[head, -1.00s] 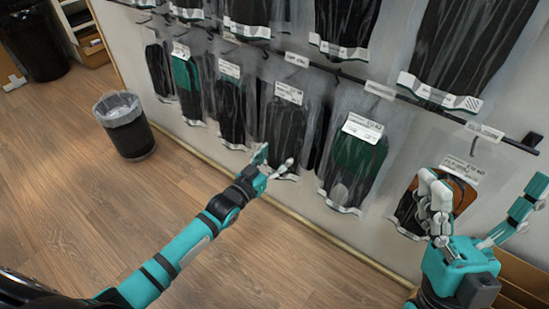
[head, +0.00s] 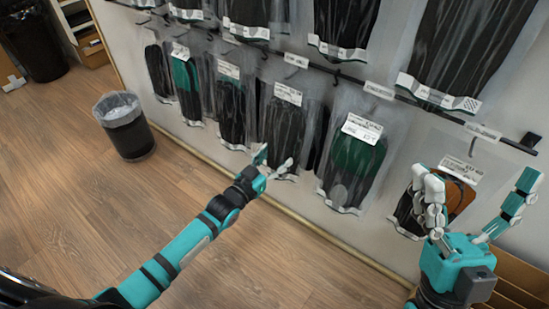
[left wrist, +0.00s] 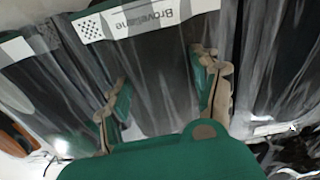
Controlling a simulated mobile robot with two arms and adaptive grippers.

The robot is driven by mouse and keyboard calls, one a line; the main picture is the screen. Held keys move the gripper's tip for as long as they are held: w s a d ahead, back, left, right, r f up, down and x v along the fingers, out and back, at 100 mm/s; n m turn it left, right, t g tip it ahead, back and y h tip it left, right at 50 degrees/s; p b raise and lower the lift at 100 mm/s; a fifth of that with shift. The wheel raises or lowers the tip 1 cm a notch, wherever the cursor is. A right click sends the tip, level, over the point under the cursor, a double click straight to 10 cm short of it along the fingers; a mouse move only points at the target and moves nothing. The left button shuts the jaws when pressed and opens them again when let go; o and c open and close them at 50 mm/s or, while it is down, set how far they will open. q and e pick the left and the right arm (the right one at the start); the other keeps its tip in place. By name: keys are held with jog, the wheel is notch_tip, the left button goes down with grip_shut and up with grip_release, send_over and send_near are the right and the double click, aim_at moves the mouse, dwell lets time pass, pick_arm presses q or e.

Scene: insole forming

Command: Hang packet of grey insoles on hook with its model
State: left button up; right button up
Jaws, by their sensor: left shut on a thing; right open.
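My left gripper (head: 272,170) is shut on the lower part of a clear packet of dark grey or black insoles (head: 284,125), with a white label at its top. The packet is upright against the wall display, just below the lower rail. In the left wrist view the packet (left wrist: 160,95) is between the fingers of my left gripper (left wrist: 165,95), its printed bottom strip nearby. I cannot tell whether its top is on a hook. My right gripper (head: 475,215) is open and empty, in front of a packet with an orange-brown and black insole (head: 461,196).
A green-topped packet (head: 357,155) hangs just right of the held one. Several dark packets hang to its left, such as this one (head: 232,110). The rail (head: 408,100) carries hooks and tags. A bin (head: 125,132) stands on the open wooden floor.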

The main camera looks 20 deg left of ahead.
pick_arm(q)
jog(key=o, duration=1.3)
jog(key=shift+s, duration=0.1)
